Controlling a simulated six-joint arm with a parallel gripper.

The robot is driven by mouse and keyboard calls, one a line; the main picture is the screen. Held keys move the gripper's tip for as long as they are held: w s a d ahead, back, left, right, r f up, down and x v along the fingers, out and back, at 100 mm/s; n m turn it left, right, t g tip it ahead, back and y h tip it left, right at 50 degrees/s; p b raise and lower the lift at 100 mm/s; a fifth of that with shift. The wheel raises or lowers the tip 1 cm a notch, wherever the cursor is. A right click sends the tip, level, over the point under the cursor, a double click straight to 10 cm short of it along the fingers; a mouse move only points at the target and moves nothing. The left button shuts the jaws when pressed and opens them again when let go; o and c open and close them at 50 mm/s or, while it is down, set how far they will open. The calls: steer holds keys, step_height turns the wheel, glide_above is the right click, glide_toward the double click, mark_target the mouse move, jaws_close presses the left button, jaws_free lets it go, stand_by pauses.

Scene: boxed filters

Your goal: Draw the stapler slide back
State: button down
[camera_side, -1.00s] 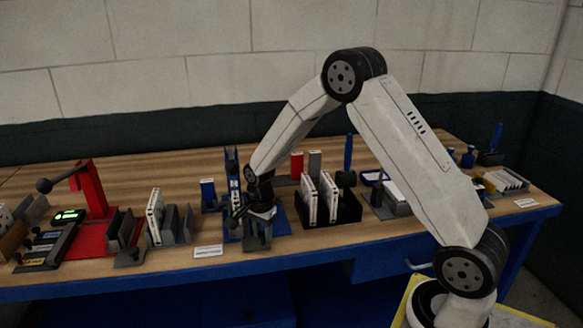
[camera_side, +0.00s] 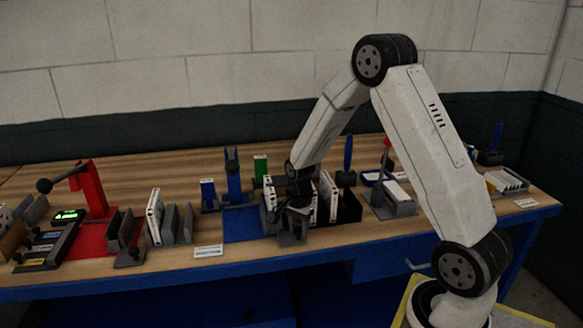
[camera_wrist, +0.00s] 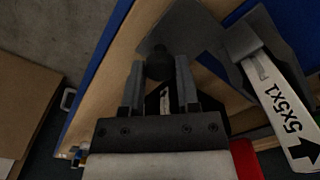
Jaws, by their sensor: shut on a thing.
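The stapler has a blue upright (camera_side: 233,178) over a flat blue base (camera_side: 240,224) in the side view. Its grey slide (camera_side: 291,236) sits at the front, to the right of the upright, below my gripper (camera_side: 296,203). In the wrist view my gripper (camera_wrist: 158,72) is shut on a dark round knob (camera_wrist: 158,58), with a finger on each side. A grey plate (camera_wrist: 190,28) lies beyond the knob. My wrist hides part of the slide in the side view.
White filter boxes (camera_side: 329,192) stand by the black tray (camera_side: 349,207), close to my wrist. A red press (camera_side: 93,190) and grey racks (camera_side: 178,224) stand left.

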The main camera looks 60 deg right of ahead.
steer(key=shift+s+d, duration=0.3)
steer(key=shift+d, duration=0.05)
steer(key=shift+c, duration=1.7)
jaws_free()
steer(key=shift+r, duration=3.95)
steer(key=shift+a, duration=0.1)
steer(key=s+a+n+t, duration=0.1)
steer(key=s+a+n, duration=0.4)
steer(key=a+n, duration=0.2)
steer(key=s+a+n+t, duration=0.1)
steer(key=s+a+n, duration=0.3)
steer(key=a+n, duration=0.4)
steer(key=n, duration=0.3)
steer(key=shift+s+a+r+t, duration=0.15)
steer(key=shift+s+a+t, duration=0.15)
steer(key=shift+s, duration=0.1)
